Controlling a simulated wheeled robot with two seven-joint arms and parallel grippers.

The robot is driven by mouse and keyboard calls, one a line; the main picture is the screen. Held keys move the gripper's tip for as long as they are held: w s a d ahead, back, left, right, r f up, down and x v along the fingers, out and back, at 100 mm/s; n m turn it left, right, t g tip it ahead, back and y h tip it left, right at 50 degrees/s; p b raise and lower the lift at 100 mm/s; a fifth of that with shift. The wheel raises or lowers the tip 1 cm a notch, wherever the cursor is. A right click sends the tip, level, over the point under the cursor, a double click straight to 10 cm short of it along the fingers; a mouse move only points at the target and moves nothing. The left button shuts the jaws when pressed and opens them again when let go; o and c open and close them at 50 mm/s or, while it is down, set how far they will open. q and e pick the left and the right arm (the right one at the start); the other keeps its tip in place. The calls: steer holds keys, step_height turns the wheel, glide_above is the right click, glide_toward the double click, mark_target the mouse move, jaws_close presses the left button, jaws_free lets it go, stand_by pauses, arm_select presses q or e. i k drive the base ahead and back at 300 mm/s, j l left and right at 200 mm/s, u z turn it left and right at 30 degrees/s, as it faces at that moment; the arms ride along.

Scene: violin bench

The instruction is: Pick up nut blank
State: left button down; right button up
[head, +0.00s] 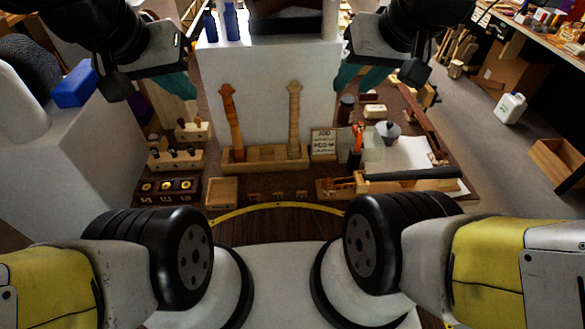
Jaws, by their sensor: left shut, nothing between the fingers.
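I cannot single out the nut blank for certain. Several small wooden pieces (279,195) lie near the front middle of the bench, too small to identify. My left gripper (176,86), with teal fingers, is raised over the left side of the bench; it is shut and empty. My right gripper (358,78), also with teal fingers, is raised over the right side; its finger gap does not show clearly. Both are well above the bench and away from the small pieces.
Two violin necks (231,122) (294,122) stand in a wooden rack (265,166) before a white block. A small wooden tray (222,193), a dark box with brass-coloured rounds (169,196), a lettered card (323,143), a grey lidded pot (387,133) and a long black-topped piece (412,175) crowd the bench.

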mark_target(300, 195)
steer(key=z, duration=1.25)
steer(key=j+u, duration=0.1)
steer(key=u, duration=0.3)
steer(key=j+u, duration=0.1)
steer(key=u, duration=0.25)
steer(key=k+l, duration=0.55)
steer(key=l, duration=0.2)
